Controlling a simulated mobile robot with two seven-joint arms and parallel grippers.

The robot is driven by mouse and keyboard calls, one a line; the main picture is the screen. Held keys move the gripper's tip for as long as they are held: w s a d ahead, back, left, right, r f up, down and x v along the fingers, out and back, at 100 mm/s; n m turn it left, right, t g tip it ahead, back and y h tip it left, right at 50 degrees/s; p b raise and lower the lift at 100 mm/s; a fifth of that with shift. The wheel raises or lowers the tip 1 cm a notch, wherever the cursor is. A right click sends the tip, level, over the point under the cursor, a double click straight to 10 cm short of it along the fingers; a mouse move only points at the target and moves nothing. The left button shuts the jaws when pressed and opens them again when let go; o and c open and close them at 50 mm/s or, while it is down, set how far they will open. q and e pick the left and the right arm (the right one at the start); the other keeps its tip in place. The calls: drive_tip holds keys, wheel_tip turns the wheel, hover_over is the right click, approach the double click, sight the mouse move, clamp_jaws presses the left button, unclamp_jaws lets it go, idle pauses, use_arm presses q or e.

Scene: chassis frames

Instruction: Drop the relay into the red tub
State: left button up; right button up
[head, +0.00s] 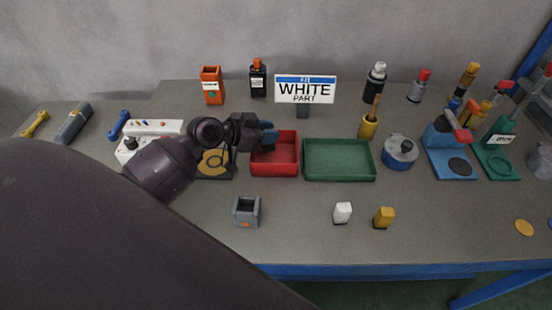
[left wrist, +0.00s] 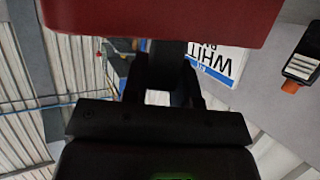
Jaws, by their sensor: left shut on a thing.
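The red tub (head: 284,166) stands left of the green tray in the head view. In the left wrist view its red wall (left wrist: 160,14) fills the top. My left gripper (head: 262,132) is at the tub's back left edge, above it, and shut. The dark fingers also show in the left wrist view (left wrist: 168,75), where the held thing is hard to make out. My right gripper is not in view.
The empty green tray (head: 339,177) adjoins the tub. A WHITE PART sign (head: 305,90) stands behind. A grey open box (head: 246,212), a white block (head: 342,212) and a yellow block (head: 383,217) stand in front. A blue-grey pot (head: 399,152) is at the right.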

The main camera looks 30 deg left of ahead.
use_arm(q)
drive_tip(key=o, duration=1)
drive_tip(key=shift+f, duration=0.25)
drive_tip(key=v, duration=1)
drive_tip(key=shift+s+a+r+b, duration=0.2)
drive_tip(key=shift+s+b, duration=0.1)
drive_tip(key=shift+b, duration=0.05)
